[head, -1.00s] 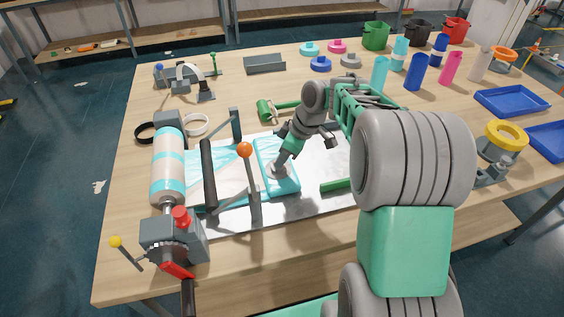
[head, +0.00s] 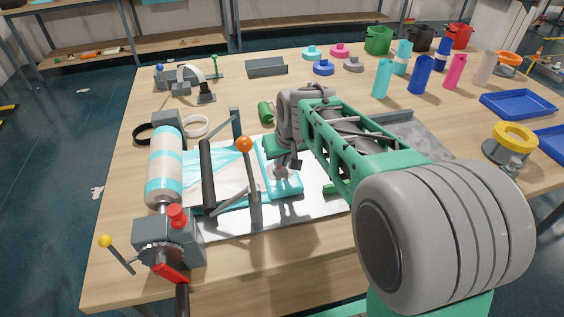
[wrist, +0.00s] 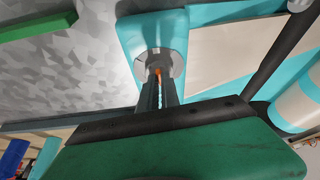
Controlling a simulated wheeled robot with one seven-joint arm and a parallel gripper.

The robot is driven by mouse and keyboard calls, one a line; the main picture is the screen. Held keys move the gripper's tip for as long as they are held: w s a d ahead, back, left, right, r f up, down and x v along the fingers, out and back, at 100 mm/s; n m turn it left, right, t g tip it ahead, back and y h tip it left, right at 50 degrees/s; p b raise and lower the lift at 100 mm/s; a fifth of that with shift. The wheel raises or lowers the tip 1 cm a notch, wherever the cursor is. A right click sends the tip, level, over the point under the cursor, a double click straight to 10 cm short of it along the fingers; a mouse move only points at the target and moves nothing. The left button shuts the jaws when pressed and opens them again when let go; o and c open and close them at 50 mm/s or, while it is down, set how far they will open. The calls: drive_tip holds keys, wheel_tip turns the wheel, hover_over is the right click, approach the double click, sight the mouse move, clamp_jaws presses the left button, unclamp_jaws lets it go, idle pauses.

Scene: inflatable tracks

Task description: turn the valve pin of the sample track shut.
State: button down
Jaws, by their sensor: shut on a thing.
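The sample track is a light-blue pad (head: 288,188) on the white plate, and its near end also shows in the wrist view (wrist: 150,28). A round grey valve collar (wrist: 160,60) sits on it. A small orange valve pin (wrist: 158,72) stands in the collar, mostly hidden between my fingers. My gripper (wrist: 158,84) points down over the collar, with its two dark fingers shut on the pin. In the head view my gripper (head: 283,163) is over the pad, and my arm links partly hide it; the pin is not clear there.
Left of the pad are a dark roller (head: 207,175), an upright lever with an orange ball (head: 244,145) and a striped roll (head: 164,168). A crank block with a red knob (head: 176,216) stands at the front left. Cups, buckets and blue trays (head: 517,103) fill the back right.

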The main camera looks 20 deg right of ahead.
drive_tip(key=shift+a+m, duration=0.1)
drive_tip(key=shift+m, duration=0.4)
drive_tip(key=c, duration=1.6)
unclamp_jaws()
drive_tip(key=shift+r, duration=0.1)
drive_tip(key=v, duration=0.7)
drive_tip(key=shift+s+a+r, duration=0.15)
drive_tip(key=shift+r, duration=0.15)
